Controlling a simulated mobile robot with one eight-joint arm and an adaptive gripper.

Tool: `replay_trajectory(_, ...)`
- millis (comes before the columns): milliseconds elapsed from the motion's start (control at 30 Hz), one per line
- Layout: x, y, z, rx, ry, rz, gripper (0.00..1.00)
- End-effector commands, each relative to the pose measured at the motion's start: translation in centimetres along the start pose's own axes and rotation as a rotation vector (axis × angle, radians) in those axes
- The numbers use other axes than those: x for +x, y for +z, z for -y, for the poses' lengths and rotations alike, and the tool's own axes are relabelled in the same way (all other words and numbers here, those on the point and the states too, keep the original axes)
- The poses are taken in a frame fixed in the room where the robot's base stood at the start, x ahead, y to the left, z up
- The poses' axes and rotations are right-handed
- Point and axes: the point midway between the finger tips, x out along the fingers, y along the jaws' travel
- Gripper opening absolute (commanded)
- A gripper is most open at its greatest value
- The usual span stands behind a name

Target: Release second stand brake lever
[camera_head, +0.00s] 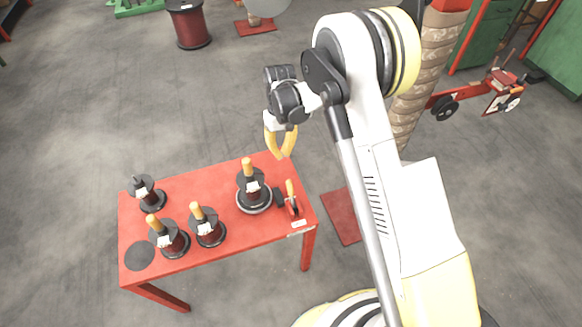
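A small red bracket (291,207) with an upright orange lever (290,188) stands at the right end of the red table (215,188). It is beside a dark spool on a round base (253,196). A white label is below it on the table's front edge. I cannot tell whether this is the second stand's brake lever. My gripper (278,157) has yellow fingers pointing down, with a gap between them. It is empty and shows above the table's back right edge, apart from the lever. Its exact height is unclear.
More dark spools (208,228), some with orange handles, stand on the table's left half. A dark disc (139,256) lies at its front left. A red wheeled device (500,88) is at the right. A wrapped column (418,85) rises behind my arm. Grey floor is open at left.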

Motion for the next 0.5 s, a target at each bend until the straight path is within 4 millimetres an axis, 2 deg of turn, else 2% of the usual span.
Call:
replay_trajectory(133,1.13,-0.25,0.27,-0.009,-0.003,0.016,0.0)
replay_trajectory(500,1.38,-0.27,0.27,-0.009,-0.003,0.017,0.0)
